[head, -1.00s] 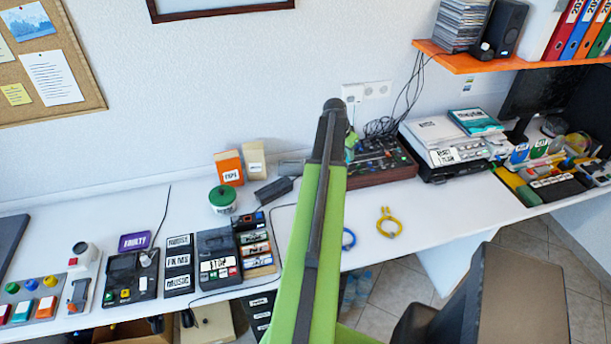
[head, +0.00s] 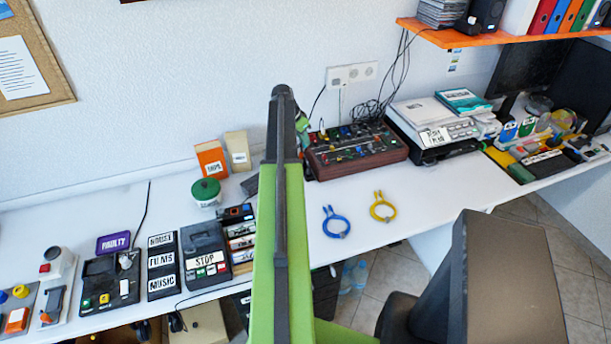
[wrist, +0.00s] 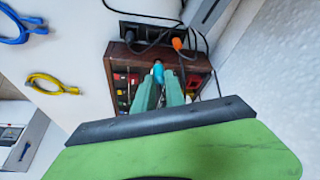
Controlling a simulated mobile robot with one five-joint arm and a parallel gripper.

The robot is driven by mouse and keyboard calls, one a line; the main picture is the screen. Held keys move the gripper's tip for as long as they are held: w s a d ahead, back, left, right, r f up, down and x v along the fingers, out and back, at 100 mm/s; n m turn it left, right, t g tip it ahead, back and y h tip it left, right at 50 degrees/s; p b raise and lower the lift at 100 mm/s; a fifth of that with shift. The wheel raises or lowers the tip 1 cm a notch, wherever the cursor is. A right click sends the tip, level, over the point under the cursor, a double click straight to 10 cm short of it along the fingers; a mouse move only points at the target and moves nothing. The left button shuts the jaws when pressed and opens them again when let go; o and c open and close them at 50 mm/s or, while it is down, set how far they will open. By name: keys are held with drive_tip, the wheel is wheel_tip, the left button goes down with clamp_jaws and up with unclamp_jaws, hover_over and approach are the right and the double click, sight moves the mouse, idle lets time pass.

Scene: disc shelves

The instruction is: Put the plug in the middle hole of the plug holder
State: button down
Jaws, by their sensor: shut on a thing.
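My gripper (wrist: 159,88) has teal-green fingers, shut on a small blue thing (wrist: 158,72) at the tips that looks like the plug. They are over the wood-sided box (wrist: 119,58), which has coloured parts on its top. In the head view my arm hides most of the gripper at the left end of that box (head: 360,151). I cannot tell which part is the plug holder or its middle hole. An orange plug-like piece (wrist: 177,43) with a dark cable shows just beyond the fingertips. Whether the held thing touches the box is not clear.
Loose dark cables (head: 374,111) run behind the box, below a wall socket (head: 352,74). A printer-like machine (head: 431,125) stands to the right. A blue cable ring (head: 336,222) and a yellow one (head: 382,207) lie in front on clear white table.

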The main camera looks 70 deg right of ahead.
wheel_tip(320, 180, down, 10)
drive_tip(key=b, duration=1)
drive_tip(key=shift+f, duration=0.15)
drive_tip(key=shift+r, duration=0.25)
drive_tip(key=shift+f, duration=0.2)
drive_tip(key=c, duration=1.7)
unclamp_jaws()
drive_tip(key=p+v, duration=1.1)
drive_tip(key=v, duration=0.1)
drive_tip(key=shift+a+r, duration=0.15)
drive_tip(key=shift+r, duration=0.1)
